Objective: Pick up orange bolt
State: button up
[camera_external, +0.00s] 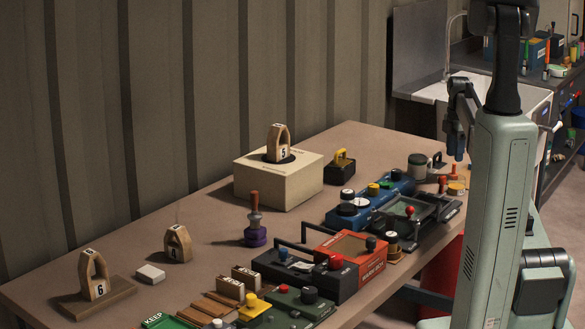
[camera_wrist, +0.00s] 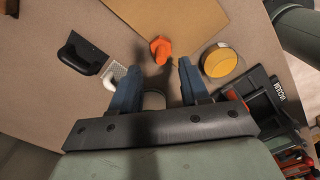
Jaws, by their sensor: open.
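The orange bolt (camera_wrist: 160,49) shows in the wrist view on the tan surface, just beyond my fingertips and roughly centred between them. Its rounded head faces the camera. My gripper (camera_wrist: 160,76) is open, with two blue fingers apart and nothing held between them. In the external view my gripper (camera_external: 456,152) points down over the far right end of the workbench.
A yellow round piece (camera_wrist: 219,60) lies right of the bolt. A black-handled tool (camera_wrist: 83,53) and a white hooked piece lie left. A dark tray (camera_wrist: 268,105) is at the right. The workbench (camera_external: 215,215) holds several boxes and knobbed fixtures; a sink stands behind.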

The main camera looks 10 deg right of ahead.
aim_at(454, 164)
jog(key=shift+s+f, duration=0.1)
jog(key=shift+f, duration=2.55)
jog(key=shift+c, duration=0.2)
grip_shut()
